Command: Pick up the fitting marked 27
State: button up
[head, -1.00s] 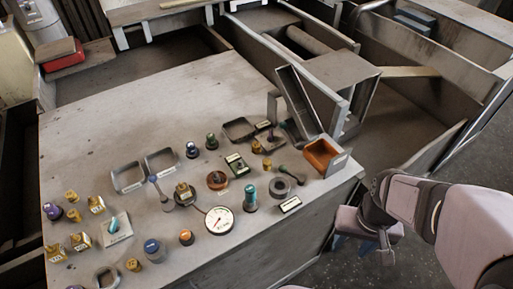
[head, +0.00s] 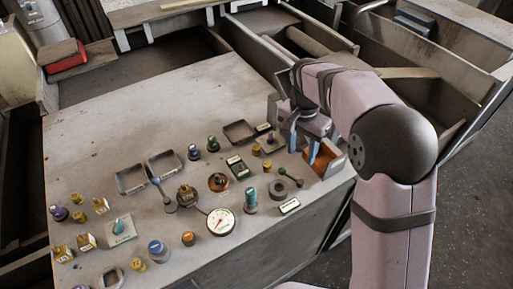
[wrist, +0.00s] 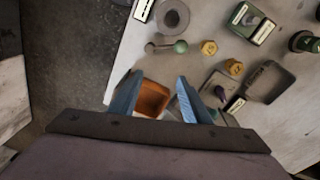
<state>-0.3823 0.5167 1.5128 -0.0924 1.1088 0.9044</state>
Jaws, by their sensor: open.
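Several brass fittings with small marks stand on the table; the marks are too small to read, so I cannot tell which is 27. Labelled brass ones are at the left, such as one fitting (head: 86,241) and another fitting (head: 62,253). My gripper (head: 303,146) is open and empty above the orange tray. Its blue fingers (wrist: 158,80) show in the wrist view.
The orange tray (wrist: 152,98) sits at the table's right edge.

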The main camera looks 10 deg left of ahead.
aim_at(256, 147)
jog(key=w+a+m, duration=0.1)
jog(key=a, duration=0.3)
jog(key=w+a+m+p, duration=0.1)
jog(key=a, duration=0.4)
jog(key=w+a+m, duration=0.1)
jog(key=w+a, duration=0.1)
jog(key=a, duration=0.3)
jog(key=shift+a+r+m+t, duration=0.1)
jog(key=shift+a+m+t, duration=0.05)
jog(key=shift+m+t, duration=0.15)
jog(key=shift+w+a+f+m+h+p, duration=0.1)
jog(key=shift+a+f+m+h+p, duration=0.05)
jog(key=shift+f+p, duration=0.6)
jog(key=shift+w+a+f+m+h+p, duration=0.15)
jog(key=shift+f+p, duration=0.35)
jog(key=shift+f, duration=0.35)
jog(key=shift+w+d+f+p, duration=0.15)
jog(key=shift+f+p, duration=0.3)
jog(key=shift+f, duration=0.55)
jog(key=shift+w+d+f+p, duration=0.1)
jog(key=shift+f+p, duration=0.35)
jog(key=shift+f, duration=0.55)
grip_shut()
